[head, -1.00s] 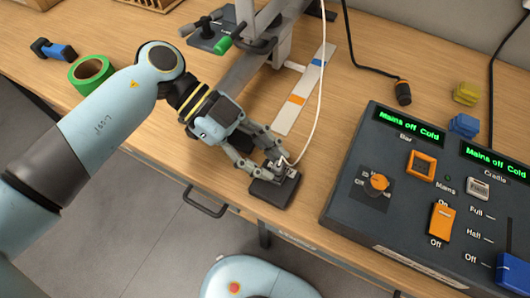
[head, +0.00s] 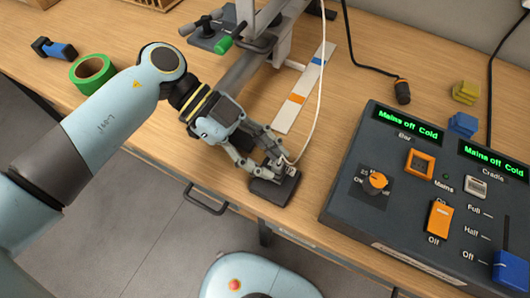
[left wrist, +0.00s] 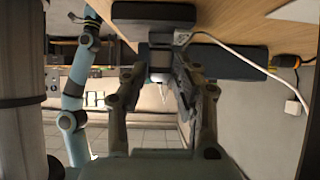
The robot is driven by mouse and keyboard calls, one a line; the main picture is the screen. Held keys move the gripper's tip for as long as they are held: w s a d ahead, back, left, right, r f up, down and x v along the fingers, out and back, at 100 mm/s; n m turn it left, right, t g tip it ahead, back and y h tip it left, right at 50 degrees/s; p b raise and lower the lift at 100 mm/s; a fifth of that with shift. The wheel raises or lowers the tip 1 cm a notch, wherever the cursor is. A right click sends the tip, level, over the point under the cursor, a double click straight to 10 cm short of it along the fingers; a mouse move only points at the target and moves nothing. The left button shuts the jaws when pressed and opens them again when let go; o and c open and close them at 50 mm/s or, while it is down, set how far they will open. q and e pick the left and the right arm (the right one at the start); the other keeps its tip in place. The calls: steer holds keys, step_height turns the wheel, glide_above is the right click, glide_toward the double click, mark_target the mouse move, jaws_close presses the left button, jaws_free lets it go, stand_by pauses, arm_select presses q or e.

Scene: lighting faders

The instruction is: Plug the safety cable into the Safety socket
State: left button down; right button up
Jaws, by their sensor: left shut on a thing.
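My left gripper (head: 277,162) is shut on a small pale grey plug, which also shows between the fingers in the left wrist view (left wrist: 160,66). The gripper is over a small black block (head: 272,191) near the table's front edge. The white cable (head: 317,110) rises from beside the fingertips and runs up past the metal frame. In the left wrist view the cable (left wrist: 225,45) leaves close to the black block (left wrist: 155,14). The fingers hide where plug and block meet, so I cannot tell whether they touch. No Safety label is readable. My right gripper is not in view.
A dark control panel (head: 400,215) with orange and blue controls stands right of the gripper; its displays read "Mains off Cold". A black cable with an orange-ringed end (head: 403,92) lies behind it. Green tape (head: 92,70) is at left. Bare table separates block and panel.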

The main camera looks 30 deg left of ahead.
arm_select(q)
steer(key=shift+s+f, duration=0.1)
steer(key=shift+f, duration=0.1)
steer(key=c, duration=1)
jaws_free()
steer(key=shift+o, duration=0.2)
steer(key=shift+r, duration=0.1)
steer(key=v, duration=1.2)
